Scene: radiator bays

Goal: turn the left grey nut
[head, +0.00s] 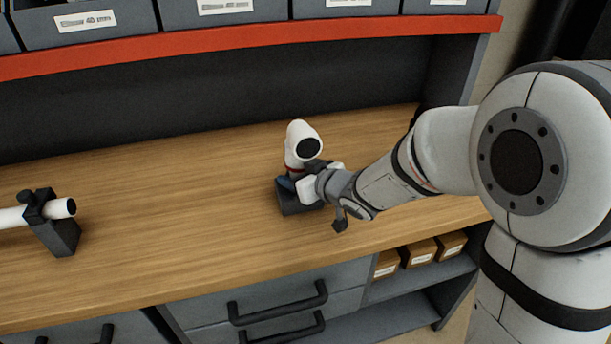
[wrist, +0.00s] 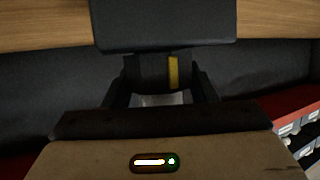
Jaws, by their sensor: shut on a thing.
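A white elbow pipe (head: 300,142) with a dark open end and a red band stands upright from a dark block (head: 297,207) on the bench. My gripper (head: 303,183) is at its foot and hides most of what it holds. In the wrist view my gripper (wrist: 160,85) is shut on a dark grey piece with a yellow stripe (wrist: 173,72), which looks like the grey nut. The fingers lie on either side of it. The dark block (wrist: 165,25) spans the top of that view. I cannot tell how far the nut has turned.
A white pipe (head: 62,208) lies in a black clamp stand (head: 57,236) at the left. A red shelf edge (head: 250,40) with grey bins runs above the back. Drawers with black handles (head: 280,304) are below. The wooden bench (head: 170,200) between the fittings is clear.

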